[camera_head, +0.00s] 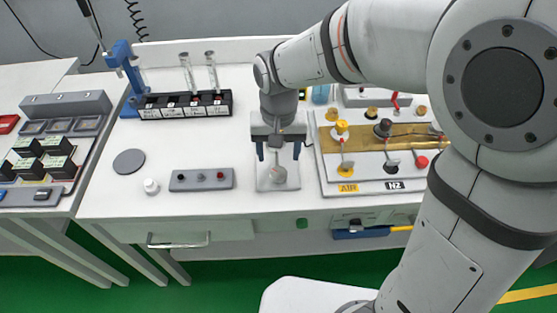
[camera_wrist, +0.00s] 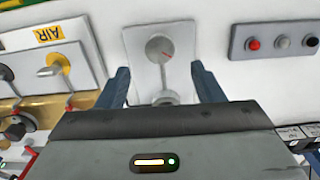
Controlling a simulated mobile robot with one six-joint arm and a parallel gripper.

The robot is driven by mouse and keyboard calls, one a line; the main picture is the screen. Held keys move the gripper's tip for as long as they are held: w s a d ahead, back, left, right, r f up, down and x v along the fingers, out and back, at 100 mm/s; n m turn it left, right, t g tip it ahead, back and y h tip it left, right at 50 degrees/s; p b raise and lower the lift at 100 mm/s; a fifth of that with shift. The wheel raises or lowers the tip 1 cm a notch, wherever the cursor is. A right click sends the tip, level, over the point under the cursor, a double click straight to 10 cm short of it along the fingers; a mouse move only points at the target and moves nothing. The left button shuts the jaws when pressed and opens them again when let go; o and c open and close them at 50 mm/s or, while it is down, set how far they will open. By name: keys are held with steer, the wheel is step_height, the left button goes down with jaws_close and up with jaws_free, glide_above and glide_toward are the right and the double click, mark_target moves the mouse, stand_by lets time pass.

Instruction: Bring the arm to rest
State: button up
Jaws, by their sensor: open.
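My arm reaches in from the right of the head view and bends down over the white cart top (camera_head: 220,150). My gripper (camera_head: 278,157) points down with its two blue fingers apart and nothing seen between them. It is above a small pale plate (camera_head: 291,184) that carries a round grey part (camera_head: 279,174). In the wrist view my gripper (camera_wrist: 160,72) shows its open fingers on either side of the plate's lower part. There the round grey part (camera_wrist: 159,48) has a small red mark. I cannot tell whether the fingers touch the plate.
A panel (camera_head: 325,165) with knobs and levers, marked AIR and NZ, stands close right of my gripper. A button box (camera_head: 201,180) lies to the left.

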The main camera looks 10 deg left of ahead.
steer(key=shift+r, duration=0.65)
steer(key=s+d+r+m+t, duration=0.1)
steer(key=s+d, duration=0.3)
steer(key=d, duration=0.7)
steer(key=s+d+r+m+t, duration=0.1)
steer(key=s+d+r, duration=0.2)
steer(key=d, duration=0.9)
steer(key=shift+s+d+r+t, duration=0.2)
steer(key=shift+s+t, duration=0.1)
steer(key=shift+s, duration=0.4)
stand_by(0.8)
steer(key=shift+a, duration=0.15)
steer(key=shift+c, duration=0.2)
